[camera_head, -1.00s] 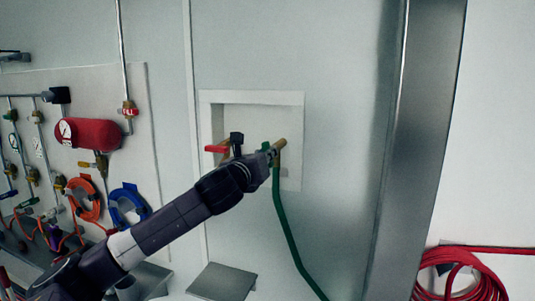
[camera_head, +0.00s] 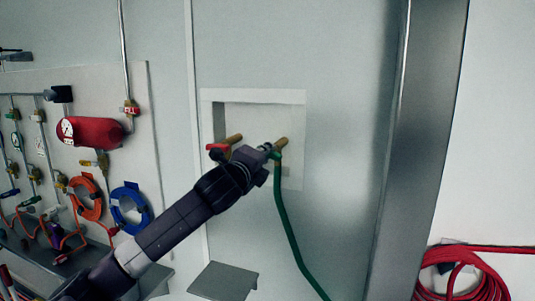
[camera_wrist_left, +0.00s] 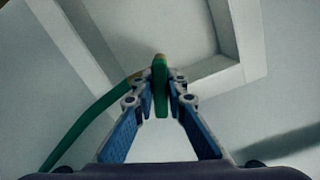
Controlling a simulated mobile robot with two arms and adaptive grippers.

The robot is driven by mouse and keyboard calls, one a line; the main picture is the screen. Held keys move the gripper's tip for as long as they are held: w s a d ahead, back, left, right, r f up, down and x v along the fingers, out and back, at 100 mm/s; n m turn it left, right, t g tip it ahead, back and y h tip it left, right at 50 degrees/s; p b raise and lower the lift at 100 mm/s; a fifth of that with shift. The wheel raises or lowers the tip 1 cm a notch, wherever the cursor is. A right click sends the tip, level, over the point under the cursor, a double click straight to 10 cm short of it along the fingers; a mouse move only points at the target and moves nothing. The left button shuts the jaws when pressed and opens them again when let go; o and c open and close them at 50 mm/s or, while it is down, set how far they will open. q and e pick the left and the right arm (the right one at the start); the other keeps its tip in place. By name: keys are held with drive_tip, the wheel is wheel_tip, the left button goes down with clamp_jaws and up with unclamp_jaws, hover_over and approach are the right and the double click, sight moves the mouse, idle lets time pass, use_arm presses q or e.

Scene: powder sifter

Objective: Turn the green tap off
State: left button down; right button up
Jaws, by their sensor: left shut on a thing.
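The green tap (camera_head: 277,156) sits at the end of a brass pipe (camera_head: 282,142) in the wall recess, with a green hose (camera_head: 289,225) hanging down from it. My left gripper (camera_head: 268,152) reaches it from the lower left. In the left wrist view, the gripper (camera_wrist_left: 161,92) is shut on the green tap handle (camera_wrist_left: 160,72), which stands between the two blue-padded fingers. The green hose (camera_wrist_left: 85,128) leads off to the left there. In the head view the gripper hides part of the handle. My right gripper is not in view.
A red tap (camera_head: 217,151) on a second brass pipe (camera_head: 233,139) is close left of my gripper, partly hidden by it. The recess frame (camera_head: 297,97) surrounds both taps. A metal column (camera_head: 420,150) stands right. A grey shelf (camera_head: 223,280) is below.

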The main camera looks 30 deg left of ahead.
use_arm(q)
drive_tip(key=shift+f+n+b, duration=0.2)
drive_tip(key=shift+n+b, duration=0.1)
drive_tip(key=shift+n, duration=1.8)
drive_tip(key=c, duration=1.9)
unclamp_jaws()
drive_tip(key=shift+c, duration=0.2)
drive_tip(key=shift+a, duration=0.1)
drive_tip(key=shift+s, duration=0.1)
drive_tip(key=v, duration=1.2)
drive_tip(key=shift+r, duration=0.1)
